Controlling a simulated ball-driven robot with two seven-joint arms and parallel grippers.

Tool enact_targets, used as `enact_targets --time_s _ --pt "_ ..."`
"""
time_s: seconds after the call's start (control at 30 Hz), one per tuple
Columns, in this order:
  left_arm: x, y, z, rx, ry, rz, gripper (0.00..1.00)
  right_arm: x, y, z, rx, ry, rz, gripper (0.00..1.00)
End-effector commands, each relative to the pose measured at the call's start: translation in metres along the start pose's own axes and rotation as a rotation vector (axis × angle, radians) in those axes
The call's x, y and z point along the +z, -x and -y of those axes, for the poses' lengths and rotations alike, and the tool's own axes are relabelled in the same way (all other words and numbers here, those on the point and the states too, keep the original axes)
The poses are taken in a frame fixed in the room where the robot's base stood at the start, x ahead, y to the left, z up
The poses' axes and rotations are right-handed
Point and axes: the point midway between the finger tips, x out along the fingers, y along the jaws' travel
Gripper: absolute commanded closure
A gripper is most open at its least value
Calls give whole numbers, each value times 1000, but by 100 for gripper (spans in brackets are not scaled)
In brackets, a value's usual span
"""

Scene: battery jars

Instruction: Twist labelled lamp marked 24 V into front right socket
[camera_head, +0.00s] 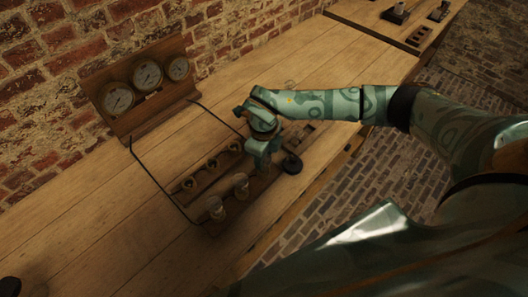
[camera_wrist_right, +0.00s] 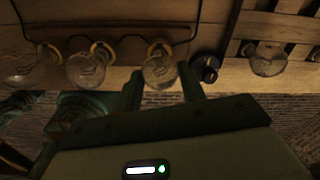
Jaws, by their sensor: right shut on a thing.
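My right gripper (camera_head: 263,163) is at the right end of the front row on the wooden lamp board (camera_head: 222,222). In the right wrist view its fingers (camera_wrist_right: 164,82) are shut on a clear glass lamp (camera_wrist_right: 160,67). The head view hides this lamp behind the gripper, and I cannot tell how deep it sits in the front right socket. No 24 V label is readable. Two other glass lamps (camera_head: 215,207) (camera_head: 240,185) stand in the front row to the left. Several ring-shaped sockets (camera_head: 189,183) form the back row.
A black knob (camera_head: 292,163) stands just right of the gripper. Another glass lamp (camera_wrist_right: 268,59) is at a wooden rack beyond it. A dark wire (camera_head: 157,183) runs around the board from the gauge panel (camera_head: 146,78).

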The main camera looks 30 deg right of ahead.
Motion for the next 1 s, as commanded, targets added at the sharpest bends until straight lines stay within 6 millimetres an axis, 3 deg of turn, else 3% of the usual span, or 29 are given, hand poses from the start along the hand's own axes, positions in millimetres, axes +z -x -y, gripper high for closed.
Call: enact_targets --time_s 0.27,0.7,1.0 --pt "0 2 0 0 0 -1 52 0 0 0 0 -23 -1 87" --pt "-6 26 2 -3 1 -9 52 0 1 0 -2 -452 -5 87" --pt "-6 26 2 -3 1 -9 52 0 -1 0 -1 -497 -4 87"
